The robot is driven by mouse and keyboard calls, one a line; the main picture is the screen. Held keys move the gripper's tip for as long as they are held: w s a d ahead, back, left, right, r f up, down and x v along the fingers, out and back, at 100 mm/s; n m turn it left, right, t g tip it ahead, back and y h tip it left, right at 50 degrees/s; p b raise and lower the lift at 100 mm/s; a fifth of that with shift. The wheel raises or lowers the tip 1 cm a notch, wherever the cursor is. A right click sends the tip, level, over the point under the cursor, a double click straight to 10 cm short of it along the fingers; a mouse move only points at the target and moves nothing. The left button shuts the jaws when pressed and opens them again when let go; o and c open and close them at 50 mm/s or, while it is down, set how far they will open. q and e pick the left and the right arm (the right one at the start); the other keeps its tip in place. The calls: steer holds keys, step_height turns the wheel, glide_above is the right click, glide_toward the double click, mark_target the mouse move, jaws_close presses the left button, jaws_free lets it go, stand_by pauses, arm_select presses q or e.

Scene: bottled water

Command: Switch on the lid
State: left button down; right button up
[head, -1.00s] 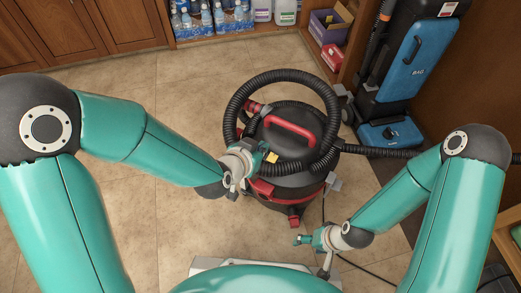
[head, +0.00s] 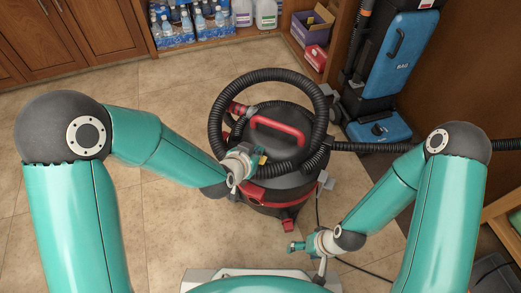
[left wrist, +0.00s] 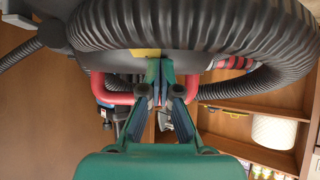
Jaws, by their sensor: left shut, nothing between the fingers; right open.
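A black and red vacuum cleaner (head: 290,176) stands on the tiled floor, with a red handle (head: 279,130) on its dark lid (head: 275,146). A small yellow patch (head: 262,160) shows on the lid at the tip of my left gripper (head: 257,158). In the left wrist view, my shut, empty left gripper (left wrist: 160,68) points at the lid's underside-looking edge, right beside the yellow patch (left wrist: 146,52). I cannot tell whether the fingertips touch it. The red handle (left wrist: 112,99) shows behind the fingers. My right gripper (head: 293,247) is open and empty, low in front of the vacuum.
A thick black hose (head: 216,118) loops over the lid and close above my left fingers. A blue and black machine (head: 395,55) stands behind right. Shelves with bottled water (head: 190,24) are at the back. Floor left of the vacuum is clear.

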arm_select(q)
steer(key=shift+r+g+p, duration=0.1)
steer(key=shift+g+p, duration=0.3)
steer(key=shift+p, duration=0.65)
steer(key=shift+f, duration=0.45)
steer(key=shift+w+d, duration=0.1)
steer(key=shift+w, duration=0.05)
steer(key=shift+w+d, duration=0.3)
steer(key=shift+w, duration=0.25)
steer(key=shift+r, duration=0.1)
steer(key=shift+r+p, duration=0.5)
steer(key=shift+r, duration=0.05)
steer(key=r+p, duration=0.3)
steer(key=r, duration=0.1)
steer(key=shift+w+r, duration=0.1)
steer(key=shift+w, duration=0.15)
steer(key=r+p+v, duration=0.1)
steer(key=p+v, duration=0.1)
steer(key=v, duration=0.6)
steer(key=shift+w+d+r+p, duration=0.15)
steer(key=shift+d+r+p, duration=0.05)
steer(key=shift+r+p, duration=0.15)
